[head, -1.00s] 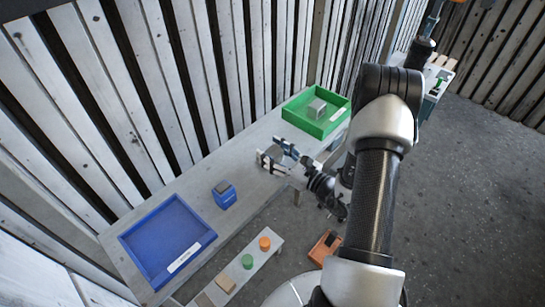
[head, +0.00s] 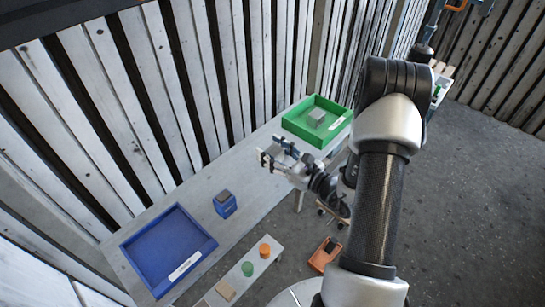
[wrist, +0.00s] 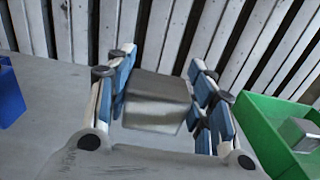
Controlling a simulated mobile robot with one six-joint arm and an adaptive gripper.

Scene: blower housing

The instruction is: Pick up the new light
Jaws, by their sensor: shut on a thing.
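My gripper (head: 279,158) is over the grey table, left of the green tray. In the wrist view, the blue-padded fingers of my gripper (wrist: 162,98) are shut on a grey metallic piece (wrist: 155,103), one finger on each side. I take this piece for the new light; no label on it shows. The piece sits between the fingers with its shiny face toward the wrist camera. In the head view it is small and partly hidden by the fingers.
The green tray (head: 290,123) holds another grey block (head: 317,117). A low bench carries a green cylinder (head: 247,269) and an orange one (head: 265,250).

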